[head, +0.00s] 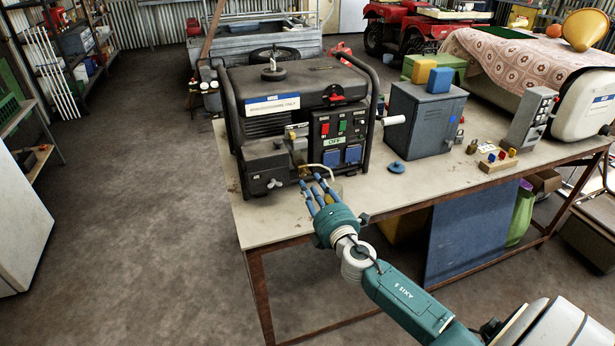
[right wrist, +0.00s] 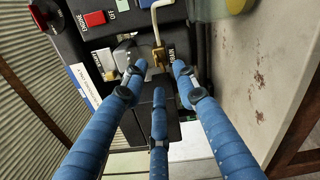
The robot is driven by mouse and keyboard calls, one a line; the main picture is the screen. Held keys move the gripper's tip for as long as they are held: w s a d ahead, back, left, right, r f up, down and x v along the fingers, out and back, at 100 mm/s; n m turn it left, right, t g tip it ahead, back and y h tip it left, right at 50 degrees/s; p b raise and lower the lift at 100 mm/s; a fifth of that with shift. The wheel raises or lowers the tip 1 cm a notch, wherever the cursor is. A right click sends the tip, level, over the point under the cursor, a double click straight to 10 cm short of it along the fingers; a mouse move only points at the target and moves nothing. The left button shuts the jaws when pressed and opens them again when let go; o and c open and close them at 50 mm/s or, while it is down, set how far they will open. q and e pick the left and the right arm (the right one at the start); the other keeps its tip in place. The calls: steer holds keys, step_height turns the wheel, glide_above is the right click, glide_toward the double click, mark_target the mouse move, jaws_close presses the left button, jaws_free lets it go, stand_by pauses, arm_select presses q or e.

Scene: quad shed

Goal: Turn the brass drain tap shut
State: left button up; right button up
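The brass drain tap (right wrist: 160,57) shows in the right wrist view on the dark generator, with a pale bent tube above it. In the head view the generator (head: 290,90) stands on the workbench, and the tap is hard to make out behind my fingers. My right gripper (head: 316,184) is at the generator's lower front. In the right wrist view its three blue fingers (right wrist: 158,78) are spread apart and empty, with the tap just beyond and between the upper fingertips. I cannot tell whether any finger touches it. My left gripper is not in view.
A yellowish jar (head: 336,187) stands beside my right fingers, under the tube. A blue-grey box (head: 425,120) and a blue knob-like part (head: 397,167) are to the right on the workbench (head: 265,225). The bench's front left is clear.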

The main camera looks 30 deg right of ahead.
mark_target(305, 173)
steer(key=x, duration=0.5)
steer(key=shift+w, duration=0.15)
